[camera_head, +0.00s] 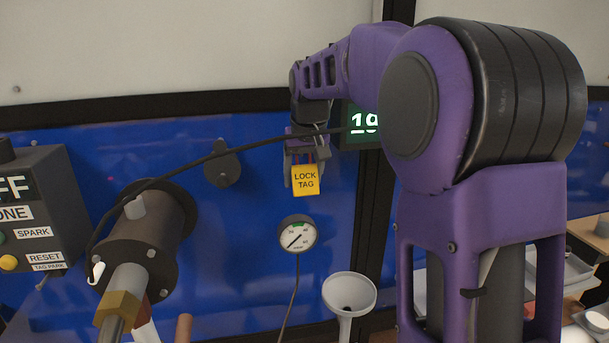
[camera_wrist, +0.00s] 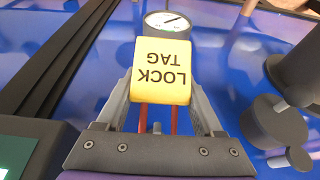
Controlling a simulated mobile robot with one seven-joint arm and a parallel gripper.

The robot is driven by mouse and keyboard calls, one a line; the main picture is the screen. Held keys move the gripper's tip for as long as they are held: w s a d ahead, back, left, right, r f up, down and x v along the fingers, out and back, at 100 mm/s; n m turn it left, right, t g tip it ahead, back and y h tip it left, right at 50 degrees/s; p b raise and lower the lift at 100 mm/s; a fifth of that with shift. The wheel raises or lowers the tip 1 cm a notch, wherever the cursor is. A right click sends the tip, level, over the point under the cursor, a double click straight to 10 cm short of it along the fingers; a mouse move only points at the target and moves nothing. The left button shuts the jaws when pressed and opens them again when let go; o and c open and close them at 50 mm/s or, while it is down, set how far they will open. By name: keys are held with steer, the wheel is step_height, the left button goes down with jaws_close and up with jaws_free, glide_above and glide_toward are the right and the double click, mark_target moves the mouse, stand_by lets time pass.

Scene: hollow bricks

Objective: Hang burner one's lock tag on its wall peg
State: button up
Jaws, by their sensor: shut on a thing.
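The yellow lock tag (camera_head: 306,180) hangs upright below my gripper (camera_head: 305,156), in front of the blue wall. In the wrist view the tag (camera_wrist: 161,72) faces the camera with its lettering upside down, and its red shackle (camera_wrist: 143,118) runs back between the fingers of my gripper (camera_wrist: 160,108). My gripper is shut on the tag. The control box (camera_head: 38,200) at the far left has a TAG PARK label (camera_head: 48,267) and a small pale peg-like part (camera_head: 42,282) just below it; I cannot tell for certain that this is the tag's peg.
A dark round fitting (camera_head: 222,166) with a knob sits on the wall left of the tag. A dark flanged cylinder (camera_head: 145,240) with a black cable stands between box and tag. A gauge (camera_head: 298,234) and a funnel (camera_head: 349,293) are below. A green display (camera_head: 359,125) is right.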

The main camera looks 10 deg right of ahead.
steer(key=shift+w+f+p, duration=0.15)
steer(key=shift+w+f, duration=0.15)
steer(key=shift+w, duration=0.5)
steer(key=shift+w+f+p, duration=0.15)
steer(key=shift+w+f, duration=0.15)
steer(key=shift+w, duration=0.45)
steer(key=o, duration=1.4)
